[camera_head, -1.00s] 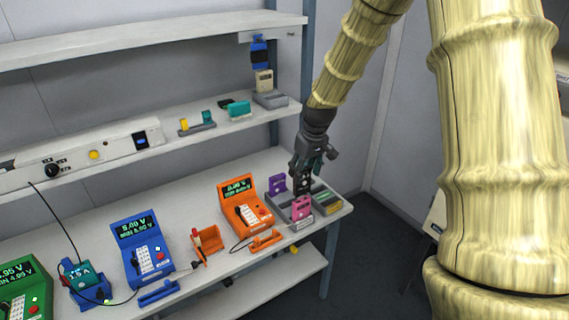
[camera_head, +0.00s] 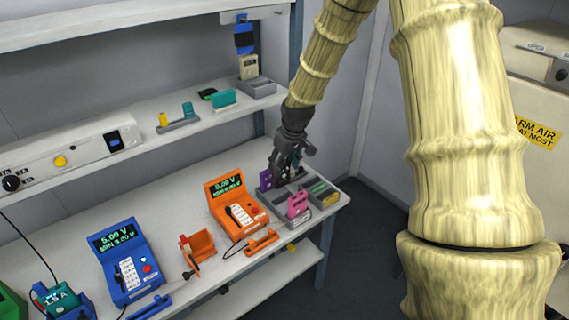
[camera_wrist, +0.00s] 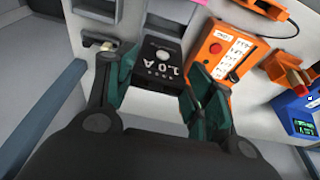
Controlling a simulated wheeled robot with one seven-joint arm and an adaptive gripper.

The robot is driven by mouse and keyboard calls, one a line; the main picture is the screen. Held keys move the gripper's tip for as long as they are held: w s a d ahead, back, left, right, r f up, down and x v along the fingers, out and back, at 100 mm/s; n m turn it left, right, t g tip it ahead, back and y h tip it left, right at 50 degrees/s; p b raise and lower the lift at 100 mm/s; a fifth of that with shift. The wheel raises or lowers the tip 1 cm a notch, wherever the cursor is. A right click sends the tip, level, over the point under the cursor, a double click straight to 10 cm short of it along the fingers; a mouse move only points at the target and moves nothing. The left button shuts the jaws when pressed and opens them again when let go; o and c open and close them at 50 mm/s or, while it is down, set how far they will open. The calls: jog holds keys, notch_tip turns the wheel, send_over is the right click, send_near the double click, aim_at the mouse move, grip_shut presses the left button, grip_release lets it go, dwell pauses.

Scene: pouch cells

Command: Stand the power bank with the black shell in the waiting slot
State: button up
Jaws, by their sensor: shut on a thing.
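My gripper (camera_head: 287,167) is over the grey tray at the right end of the bench. In the wrist view its teal-padded fingers (camera_wrist: 162,84) stand on either side of a black block (camera_wrist: 158,66) marked "1.0 A", which matches the black-shelled power bank. My gripper is shut on it. In the head view the black power bank is hard to make out against the dark fingers. I cannot tell which opening is the waiting slot.
An orange meter (camera_head: 235,204) stands left of the tray, with an orange holder (camera_head: 198,245) and a blue meter (camera_head: 126,262) further left. The upper shelf (camera_head: 205,130) carries several small items above the bench. Green and yellow pieces sit at the tray's right side.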

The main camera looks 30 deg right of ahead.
aim_at(284, 174)
jog(key=shift+s+p, duration=0.1)
jog(key=shift+p, duration=0.2)
jog(key=shift+f+b, duration=0.8)
jog(key=shift+f, duration=1.15)
jog(key=shift+s+p, duration=0.1)
jog(key=shift+p, duration=0.4)
jog(key=shift+f+b, duration=1.2)
jog(key=shift+f, duration=1.75)
dwell(0.4)
jog(key=o, duration=1.1)
jog(key=shift+r, duration=0.15)
jog(key=shift+v, duration=5.85)
